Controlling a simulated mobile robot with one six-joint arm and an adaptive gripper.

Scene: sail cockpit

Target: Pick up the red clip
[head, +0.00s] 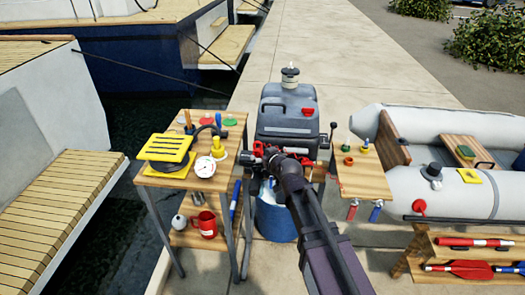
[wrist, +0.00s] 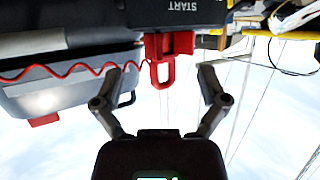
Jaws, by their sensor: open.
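The red clip (wrist: 161,62) shows in the wrist view, with its loop pointing down in the picture from a dark block marked START. A red coiled cord (wrist: 65,72) shows left of it. My gripper (wrist: 160,75) is open, one finger on each side of the clip's loop, with clear gaps and no visible touch. In the head view my gripper (head: 262,158) is above the blue bucket, beside the wooden table with the gauge. Red parts show around it there, but I cannot pick out the clip.
A wooden table (head: 168,180) with a yellow slatted item (head: 165,148) and a white gauge (head: 205,166) stands left. A blue bucket (head: 275,222) is below. A grey tank (head: 287,120) is behind, and a small wooden shelf (head: 362,178) and an inflatable boat (head: 455,190) are right.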

